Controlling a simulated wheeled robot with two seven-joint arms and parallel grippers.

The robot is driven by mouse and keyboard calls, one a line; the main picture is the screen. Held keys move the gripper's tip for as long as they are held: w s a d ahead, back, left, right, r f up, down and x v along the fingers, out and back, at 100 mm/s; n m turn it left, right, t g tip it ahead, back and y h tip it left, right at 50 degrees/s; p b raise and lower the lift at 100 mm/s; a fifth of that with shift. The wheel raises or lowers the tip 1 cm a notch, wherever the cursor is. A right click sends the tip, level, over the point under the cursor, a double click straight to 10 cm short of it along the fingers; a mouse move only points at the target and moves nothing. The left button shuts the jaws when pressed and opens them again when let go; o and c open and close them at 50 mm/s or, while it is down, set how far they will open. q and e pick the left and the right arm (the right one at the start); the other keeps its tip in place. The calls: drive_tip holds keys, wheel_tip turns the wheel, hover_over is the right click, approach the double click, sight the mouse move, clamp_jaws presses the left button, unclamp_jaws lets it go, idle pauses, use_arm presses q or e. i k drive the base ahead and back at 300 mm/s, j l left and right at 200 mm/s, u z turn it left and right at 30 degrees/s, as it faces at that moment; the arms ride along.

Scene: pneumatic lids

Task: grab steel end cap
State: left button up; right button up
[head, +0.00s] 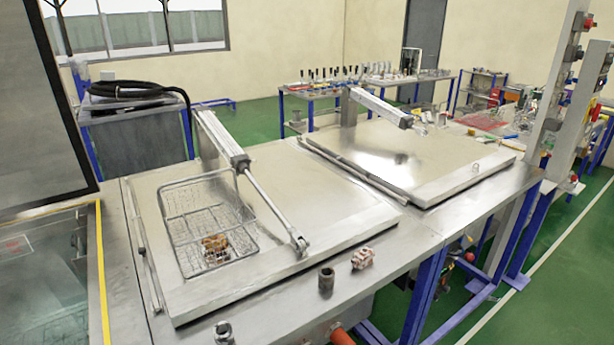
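A small shiny steel fitting (224,332) stands on the front edge of the metal bench at the bottom of the head view, partly cut off by the picture's edge. A darker, hollow metal cylinder (326,280) stands upright on the bench's front strip, to its right. I cannot tell for certain which of the two is the steel end cap. Neither of my grippers is in view.
A wire basket (207,219) with brownish parts lies on the near closed lid (330,205). A pneumatic cylinder (222,140) reaches over that lid. A second lid (440,158) lies to the right.

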sight(326, 274)
drive_tip(key=u, duration=0.35)
drive_tip(key=i+l+u, duration=0.15)
drive_tip(key=l+u, duration=0.3)
drive_tip(key=l, duration=0.35)
drive_tip(key=l+u, duration=0.45)
drive_tip(key=l, duration=0.35)
